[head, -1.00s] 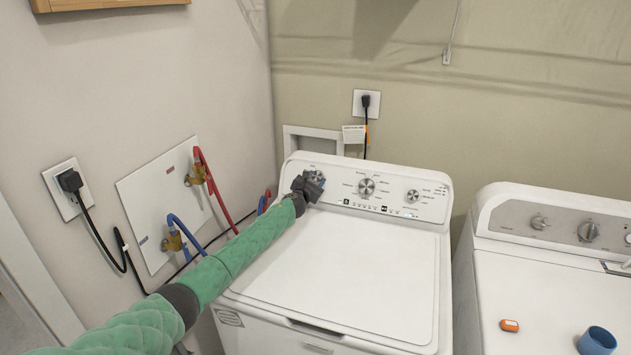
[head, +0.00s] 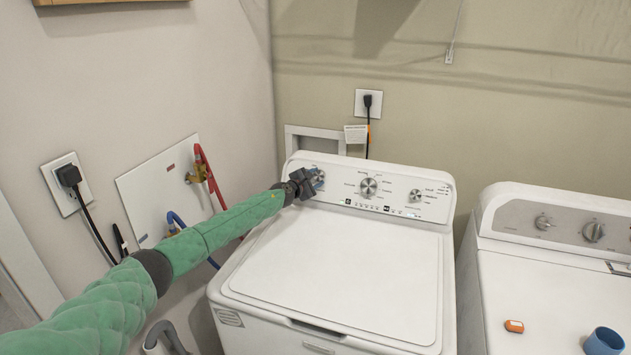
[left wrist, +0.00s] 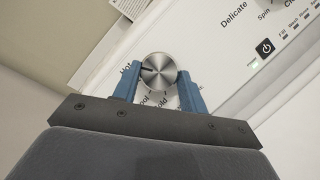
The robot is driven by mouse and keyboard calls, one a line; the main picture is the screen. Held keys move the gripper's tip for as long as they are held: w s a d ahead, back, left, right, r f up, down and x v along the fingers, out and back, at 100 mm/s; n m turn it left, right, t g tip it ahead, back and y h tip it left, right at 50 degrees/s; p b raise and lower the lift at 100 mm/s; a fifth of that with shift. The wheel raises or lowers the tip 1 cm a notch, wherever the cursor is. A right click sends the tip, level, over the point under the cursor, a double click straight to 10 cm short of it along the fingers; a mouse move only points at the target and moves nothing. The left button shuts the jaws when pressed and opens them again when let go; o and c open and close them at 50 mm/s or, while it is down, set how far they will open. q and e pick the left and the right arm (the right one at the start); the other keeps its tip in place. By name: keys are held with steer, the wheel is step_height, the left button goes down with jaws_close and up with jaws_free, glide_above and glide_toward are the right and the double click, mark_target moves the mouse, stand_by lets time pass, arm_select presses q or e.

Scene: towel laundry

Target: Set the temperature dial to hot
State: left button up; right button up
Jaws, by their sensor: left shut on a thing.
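The temperature dial (left wrist: 159,71) is a round silver knob at the left end of the washer's control panel. In the left wrist view it sits between the two blue fingers of my left gripper (left wrist: 159,84), which is shut on it. The dial's dark pointer line points left, towards the "Hot" label, which is partly covered by a finger. "Cool" and "Cold" labels show partly below the dial. In the head view my left gripper (head: 314,181) is at the panel's left end and mostly hides the dial. My right gripper is not in view.
The washer (head: 335,271) has a closed lid, a large centre dial (head: 368,187) and a right dial (head: 415,196). A dryer (head: 540,285) stands to the right, with an orange item (head: 514,326) and a blue cup (head: 603,342) on it. Hoses and a wall plate are at left.

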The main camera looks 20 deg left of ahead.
arm_select(q)
steer(key=o, duration=1)
steer(key=shift+c, duration=0.2)
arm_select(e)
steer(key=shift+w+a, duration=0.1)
arm_select(q)
steer(key=shift+s+a+r, duration=0.2)
steer(key=shift+s+a, duration=0.05)
steer(key=shift+s, duration=0.25)
steer(key=p+v, duration=0.1)
steer(key=v, duration=0.5)
steer(key=shift+s+p, duration=0.3)
steer(key=shift+s, duration=0.05)
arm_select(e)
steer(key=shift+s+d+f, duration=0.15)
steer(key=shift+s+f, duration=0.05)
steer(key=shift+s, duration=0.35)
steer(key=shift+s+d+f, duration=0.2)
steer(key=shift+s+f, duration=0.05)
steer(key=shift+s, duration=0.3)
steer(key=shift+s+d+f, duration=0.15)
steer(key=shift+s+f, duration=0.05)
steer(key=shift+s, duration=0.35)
